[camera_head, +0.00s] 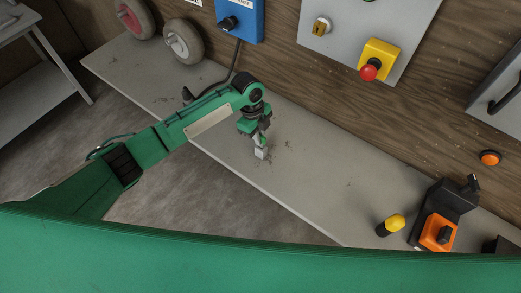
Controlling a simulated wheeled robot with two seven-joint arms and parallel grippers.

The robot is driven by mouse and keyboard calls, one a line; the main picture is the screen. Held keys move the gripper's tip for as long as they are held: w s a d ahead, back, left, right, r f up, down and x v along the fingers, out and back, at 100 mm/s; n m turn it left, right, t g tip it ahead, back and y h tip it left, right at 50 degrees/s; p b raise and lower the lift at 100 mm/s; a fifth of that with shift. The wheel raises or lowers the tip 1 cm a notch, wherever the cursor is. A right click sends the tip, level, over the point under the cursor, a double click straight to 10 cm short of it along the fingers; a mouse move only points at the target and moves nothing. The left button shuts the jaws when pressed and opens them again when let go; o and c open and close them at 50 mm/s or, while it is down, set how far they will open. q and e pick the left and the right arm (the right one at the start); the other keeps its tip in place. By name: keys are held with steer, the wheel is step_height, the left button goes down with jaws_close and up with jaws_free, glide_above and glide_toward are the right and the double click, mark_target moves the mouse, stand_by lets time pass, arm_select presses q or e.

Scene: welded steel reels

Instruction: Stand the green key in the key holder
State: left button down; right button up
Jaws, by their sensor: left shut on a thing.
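My left gripper (261,153) is at the end of the green arm, pointing down over the grey bench, left of its middle. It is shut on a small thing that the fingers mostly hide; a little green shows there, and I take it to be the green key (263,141). I cannot tell whether it touches the bench. No holder can be named for certain; a black stand with an orange block (438,231) at the bench's right end may be it. My right gripper is out of view.
A yellow-topped black piece (395,222) is left of the stand. Two wheels (183,41) lean at the back left. A blue switch box (238,20) and a grey panel with a red button (369,72) are on the wall. The middle of the bench (320,180) is clear.

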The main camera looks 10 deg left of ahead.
arm_select(q)
steer(key=shift+f, duration=0.45)
steer(key=shift+f+b, duration=0.7)
steer(key=shift+f, duration=0.2)
stand_by(0.4)
steer(key=c, duration=1.4)
jaws_free()
steer(key=shift+c, duration=0.2)
steer(key=shift+r, duration=0.1)
steer(key=shift+r+p, duration=3.9)
steer(key=shift+r, duration=0.6)
